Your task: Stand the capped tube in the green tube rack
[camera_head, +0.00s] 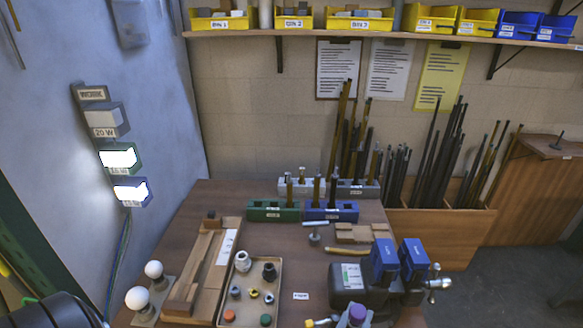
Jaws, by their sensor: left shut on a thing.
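The green tube rack (273,211) stands at the back of the table, left of the blue rack. A brassy rod rises at its right part; I cannot tell whether it stands in the rack or behind it. A purple cap (357,312) on a greyish body shows at the bottom edge, in front of the vise. It looks like the capped tube, upright or slightly tilted, with its lower part cut off. My left gripper is at best at the bottom edge around this body, shut on it; its fingers are not clear. My right gripper is not seen.
A blue rack (330,211), a white rack (304,187) and a grey rack (358,189) crowd the green one, with tall rods nearby. A black vise (350,282) with blue jaws stands front right. A parts tray (226,286) lies left of centre.

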